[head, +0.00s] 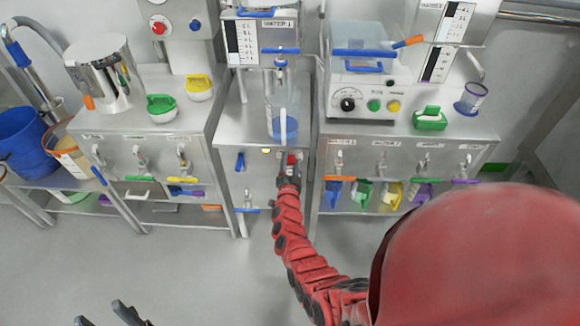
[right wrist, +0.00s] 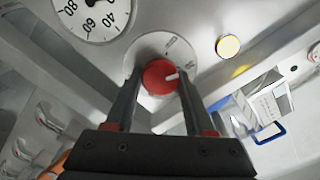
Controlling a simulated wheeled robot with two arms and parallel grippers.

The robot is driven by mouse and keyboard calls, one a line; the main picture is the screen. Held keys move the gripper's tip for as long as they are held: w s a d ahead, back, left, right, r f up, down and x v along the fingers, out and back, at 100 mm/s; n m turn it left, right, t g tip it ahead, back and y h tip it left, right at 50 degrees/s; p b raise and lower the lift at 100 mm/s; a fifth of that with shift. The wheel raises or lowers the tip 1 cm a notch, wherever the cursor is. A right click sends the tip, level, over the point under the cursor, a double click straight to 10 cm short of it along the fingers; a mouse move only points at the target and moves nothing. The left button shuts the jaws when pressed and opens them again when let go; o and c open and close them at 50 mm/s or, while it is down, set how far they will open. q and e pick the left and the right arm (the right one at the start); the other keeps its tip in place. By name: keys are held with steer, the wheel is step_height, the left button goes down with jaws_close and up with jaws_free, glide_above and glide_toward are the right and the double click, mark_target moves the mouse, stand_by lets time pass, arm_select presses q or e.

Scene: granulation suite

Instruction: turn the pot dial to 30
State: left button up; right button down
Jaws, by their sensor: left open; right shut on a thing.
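A red dial (right wrist: 158,77) with a white pointer mark sits on a round pale plate (right wrist: 172,45) in the right wrist view. The pointer faces right in that picture; the plate's markings are too blurred to read. My right gripper (right wrist: 159,88) is shut on the red dial, one finger on each side. In the head view the right gripper (head: 290,174) reaches the front of the middle cabinet, with the red dial (head: 291,158) just beyond it. My left gripper (head: 103,317) is open and empty at the bottom left, over the floor, partly cut off.
A white gauge (right wrist: 92,15) marked 40, 60, 80 and a yellow button (right wrist: 228,45) flank the dial. A clear vessel (head: 283,110) stands on the cabinet above. A white appliance (head: 362,90) with a black knob stands right. The floor in front is clear.

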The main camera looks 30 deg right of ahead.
steer(key=shift+f+m+b, duration=0.2)
steer(key=shift+m+b, duration=0.5)
steer(key=shift+m, duration=0.2)
steer(key=shift+c, duration=1.3)
jaws_free()
steer(key=shift+r, duration=0.15)
steer(key=shift+s, duration=0.1)
steer(key=v, duration=1.7)
steer(key=shift+a, duration=0.2)
steer(key=shift+s, duration=0.1)
